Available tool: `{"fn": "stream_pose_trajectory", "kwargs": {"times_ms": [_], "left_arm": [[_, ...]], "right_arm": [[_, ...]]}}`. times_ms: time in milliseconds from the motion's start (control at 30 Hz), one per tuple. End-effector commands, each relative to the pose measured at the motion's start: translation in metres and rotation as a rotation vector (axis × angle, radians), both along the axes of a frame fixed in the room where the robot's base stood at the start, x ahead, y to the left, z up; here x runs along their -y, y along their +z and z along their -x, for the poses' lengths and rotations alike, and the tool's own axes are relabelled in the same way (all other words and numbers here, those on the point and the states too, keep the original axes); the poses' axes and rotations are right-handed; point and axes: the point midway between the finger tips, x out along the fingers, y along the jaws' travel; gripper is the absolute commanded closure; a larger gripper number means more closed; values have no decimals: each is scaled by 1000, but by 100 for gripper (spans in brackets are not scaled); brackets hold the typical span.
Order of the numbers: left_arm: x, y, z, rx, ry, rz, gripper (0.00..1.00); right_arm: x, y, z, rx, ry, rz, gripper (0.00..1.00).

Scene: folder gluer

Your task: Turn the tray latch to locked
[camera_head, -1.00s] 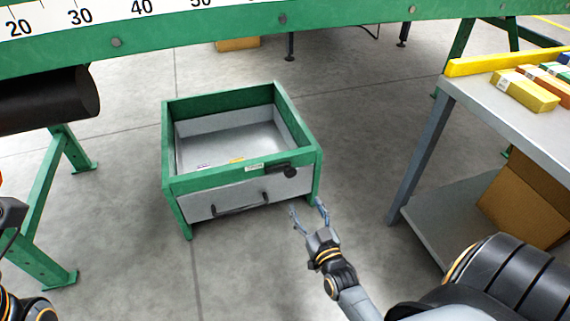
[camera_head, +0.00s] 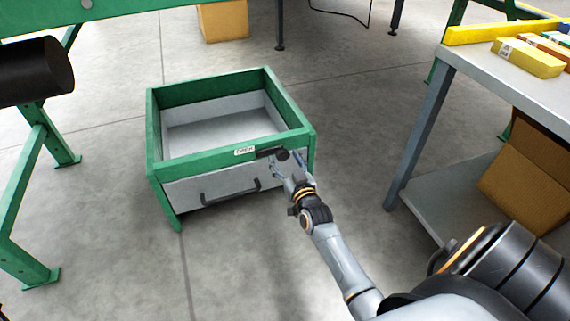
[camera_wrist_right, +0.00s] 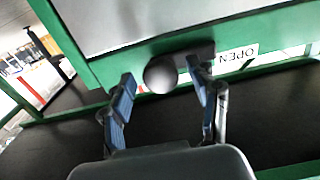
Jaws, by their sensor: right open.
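The tray (camera_head: 212,187) is a grey drawer with a dark bar handle (camera_head: 230,190), set in a green frame (camera_head: 200,158). The tray latch (camera_head: 268,152) is a dark bar with a round knob at the frame's front right corner. A white label reading OPEN (camera_head: 244,151) sits left of it. In the right wrist view the latch knob (camera_wrist_right: 160,75) shows as a dark ball between and just beyond the fingertips. My right gripper (camera_head: 284,165) is open around the knob's near side; contact is not clear. It also shows in the right wrist view (camera_wrist_right: 166,92). My left gripper is out of view.
A grey table (camera_head: 505,85) with yellow and other coloured boxes stands at the right, a cardboard box (camera_head: 530,180) on its lower shelf. A green machine frame (camera_head: 25,215) and dark roller (camera_head: 35,72) are at the left. Floor around the tray is clear.

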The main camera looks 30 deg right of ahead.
Motion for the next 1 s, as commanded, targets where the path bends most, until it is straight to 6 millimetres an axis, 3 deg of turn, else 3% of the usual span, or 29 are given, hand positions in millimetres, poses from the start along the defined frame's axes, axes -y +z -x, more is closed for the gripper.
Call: {"fn": "stream_pose_trajectory", "kwargs": {"times_ms": [300,600,1000], "left_arm": [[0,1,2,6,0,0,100],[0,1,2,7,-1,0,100],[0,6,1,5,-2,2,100]], "right_arm": [[1,0,-3,0,0,1,39],[1,0,-2,0,0,0,98],[1,3,-2,-10,0,40,100]]}}
